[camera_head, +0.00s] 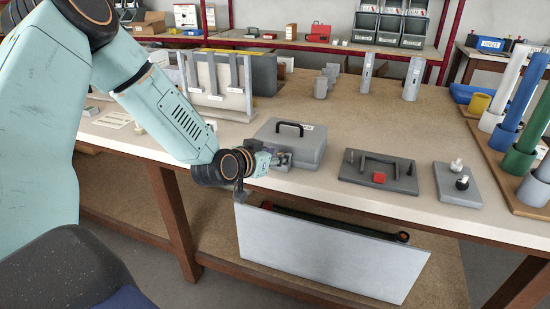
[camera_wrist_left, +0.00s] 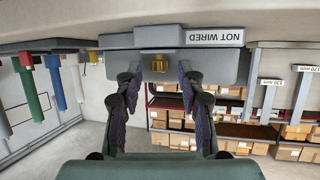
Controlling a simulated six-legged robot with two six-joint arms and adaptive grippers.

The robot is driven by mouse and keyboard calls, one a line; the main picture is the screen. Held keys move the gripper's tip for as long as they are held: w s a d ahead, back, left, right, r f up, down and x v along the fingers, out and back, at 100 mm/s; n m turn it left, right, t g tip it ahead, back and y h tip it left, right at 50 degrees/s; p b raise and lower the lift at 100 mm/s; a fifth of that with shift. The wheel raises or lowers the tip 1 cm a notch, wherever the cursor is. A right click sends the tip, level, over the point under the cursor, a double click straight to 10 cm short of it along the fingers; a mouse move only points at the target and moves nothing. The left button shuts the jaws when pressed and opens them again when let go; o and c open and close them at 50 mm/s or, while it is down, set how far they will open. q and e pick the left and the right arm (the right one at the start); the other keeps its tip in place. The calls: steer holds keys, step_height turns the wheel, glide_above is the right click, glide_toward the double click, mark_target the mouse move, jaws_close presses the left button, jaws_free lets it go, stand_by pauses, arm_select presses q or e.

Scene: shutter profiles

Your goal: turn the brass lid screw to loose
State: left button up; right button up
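The brass lid screw (camera_wrist_left: 158,63) shows in the left wrist view, on the front face of a grey box (camera_wrist_left: 205,67). Above it in that view is a "NOT WIRED" label (camera_wrist_left: 214,37), upside down. In the head view the grey box (camera_head: 289,143), with a black handle on its lid, stands on the workbench. My left gripper (camera_head: 280,160) is at the box's front side and hides the screw there. In the wrist view its fingers (camera_wrist_left: 158,82) are apart, one on each side of the screw, with visible gaps. Whether the tips reach the screw's depth, I cannot tell.
Right of the box are a dark plate (camera_head: 377,172) with a handle and red block, and a grey plate (camera_head: 456,185) with knobs. A profile stand (camera_head: 215,84) stands behind left. A pale panel (camera_head: 325,253) hangs below the bench's front edge.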

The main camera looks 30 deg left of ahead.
arm_select(q)
steer(key=shift+w+d, duration=0.15)
steer(key=shift+c, duration=0.9)
jaws_close()
steer(key=shift+n+y, duration=0.4)
steer(key=shift+y, duration=0.1)
steer(key=shift+d+n+y, duration=0.35)
steer(key=shift+n+y, duration=0.55)
steer(key=shift+y, duration=0.1)
steer(key=shift+d+r+n+g+y, duration=0.15)
steer(key=shift+n+g+y, duration=0.35)
steer(key=shift+n+y, duration=0.35)
steer(key=shift+w+d+n+g+y+p, duration=0.1)
steer(key=shift+n+g+y+p, duration=0.15)
steer(key=shift+n+y, duration=0.35)
steer(key=shift+w+d+n+g+y+p, duration=0.1)
steer(key=shift+n+g+y+p, duration=0.15)
steer(key=shift+n+y, duration=0.3)
steer(key=shift+w+d+n+g+y+p, duration=0.15)
steer(key=shift+n+g+y+p, duration=0.8)
steer(key=shift+n+y, duration=0.3)
steer(key=shift+g+y, duration=0.25)
